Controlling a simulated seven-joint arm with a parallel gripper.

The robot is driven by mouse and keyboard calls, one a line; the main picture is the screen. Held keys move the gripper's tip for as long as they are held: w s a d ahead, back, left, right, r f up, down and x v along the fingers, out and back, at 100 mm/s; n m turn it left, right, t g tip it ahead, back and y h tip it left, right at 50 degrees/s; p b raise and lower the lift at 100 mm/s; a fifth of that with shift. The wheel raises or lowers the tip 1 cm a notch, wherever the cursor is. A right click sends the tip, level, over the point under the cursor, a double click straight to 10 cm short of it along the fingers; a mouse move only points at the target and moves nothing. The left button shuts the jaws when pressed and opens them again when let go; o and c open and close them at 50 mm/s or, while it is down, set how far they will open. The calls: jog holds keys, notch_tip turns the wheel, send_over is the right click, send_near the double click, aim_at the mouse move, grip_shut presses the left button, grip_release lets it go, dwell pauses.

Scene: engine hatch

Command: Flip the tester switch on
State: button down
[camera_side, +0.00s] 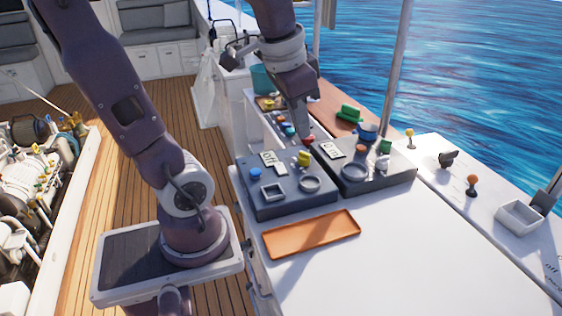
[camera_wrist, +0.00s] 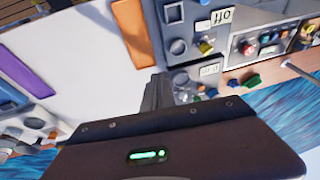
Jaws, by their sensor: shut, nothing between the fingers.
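Two dark grey panels sit side by side on the white counter. The left panel (camera_side: 290,207) carries a blue round part (camera_side: 255,173), a yellow part (camera_side: 304,157), a label (camera_side: 273,161), a square frame and a ring. The right panel (camera_side: 378,183) carries a second label (camera_side: 331,150), an orange ring and a green part. I cannot tell which part is the tester switch. In the wrist view a label (camera_wrist: 221,17) reads "off", upside down. My gripper (camera_side: 303,138) is shut and empty, pointing down near a red part (camera_side: 309,141) behind the panels. It also shows in the wrist view (camera_wrist: 158,82).
An orange tray (camera_side: 311,233) lies on the counter in front of the left panel. A blue cup (camera_side: 368,131) is at the right panel's back. An orange-topped lever (camera_side: 472,184) and a white square bin (camera_side: 522,217) stand at right.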

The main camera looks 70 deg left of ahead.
jog(key=w+a+f+g, duration=0.2)
jog(key=w+a+f, duration=0.1)
jog(key=a, duration=0.7)
jog(key=g, duration=0.1)
send_over(279, 164)
jog(key=d, duration=0.2)
notch_tip(279, 164, down, 2)
jog(key=f, duration=0.1)
jog(key=shift+d+r, duration=0.2)
jog(key=shift+r, duration=0.05)
jog(key=shift+f, duration=0.1)
jog(key=f, duration=0.4)
jog(key=a+f, duration=0.1)
jog(key=f, duration=0.4)
jog(key=a+f, duration=0.1)
jog(key=f, duration=0.3)
jog(key=shift+f, duration=0.3)
jog(key=shift+s+a+f, duration=0.1)
jog(key=shift+a+f, duration=0.05)
jog(key=shift+f, duration=0.1)
jog(key=shift+r, duration=0.1)
